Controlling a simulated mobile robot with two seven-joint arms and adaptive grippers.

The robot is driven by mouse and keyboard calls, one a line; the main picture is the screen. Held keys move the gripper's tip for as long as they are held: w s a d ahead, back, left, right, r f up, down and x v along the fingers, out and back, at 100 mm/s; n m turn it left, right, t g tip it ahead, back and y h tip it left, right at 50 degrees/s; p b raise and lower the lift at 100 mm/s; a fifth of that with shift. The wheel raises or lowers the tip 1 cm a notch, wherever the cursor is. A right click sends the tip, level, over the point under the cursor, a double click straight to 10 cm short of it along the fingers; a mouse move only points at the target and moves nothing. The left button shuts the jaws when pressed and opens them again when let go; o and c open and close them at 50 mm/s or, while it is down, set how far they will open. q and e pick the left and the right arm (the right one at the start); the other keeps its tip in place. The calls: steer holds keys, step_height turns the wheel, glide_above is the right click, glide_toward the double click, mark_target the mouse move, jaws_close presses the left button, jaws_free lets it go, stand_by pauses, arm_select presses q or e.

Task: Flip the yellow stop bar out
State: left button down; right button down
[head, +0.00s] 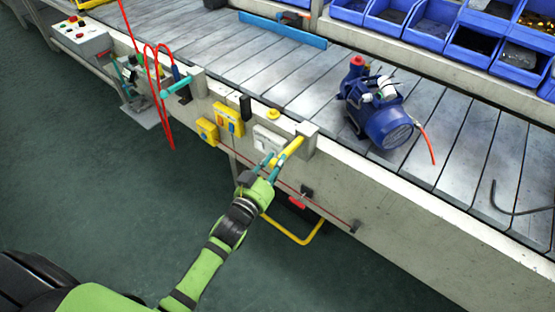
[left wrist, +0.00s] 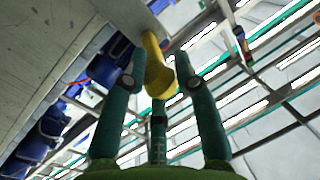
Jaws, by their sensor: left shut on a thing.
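The yellow stop bar (head: 292,148) is a short bar on a grey block at the near edge of the conveyor. It slants down and left from the block, along the conveyor's side. My left gripper (head: 271,163) is shut on its lower, outer end. In the left wrist view, the bar (left wrist: 155,65) comes down from the top between the teal fingers of my left gripper (left wrist: 160,88). My right gripper is not in view.
A blue pump (head: 383,117) with a red cap stands on the conveyor (head: 268,68), right of the bar. Yellow and grey switch boxes (head: 229,119) line the side to the left. A red pull cord (head: 323,211) runs below. Blue bins (head: 426,23) line the back.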

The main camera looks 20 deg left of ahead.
arm_select(q)
steer(key=c, duration=0.9)
jaws_free()
steer(key=shift+s, duration=0.1)
steer(key=shift+c, duration=0.2)
steer(key=shift+s, duration=0.1)
steer(key=s+a, duration=0.2)
steer(key=s, duration=1)
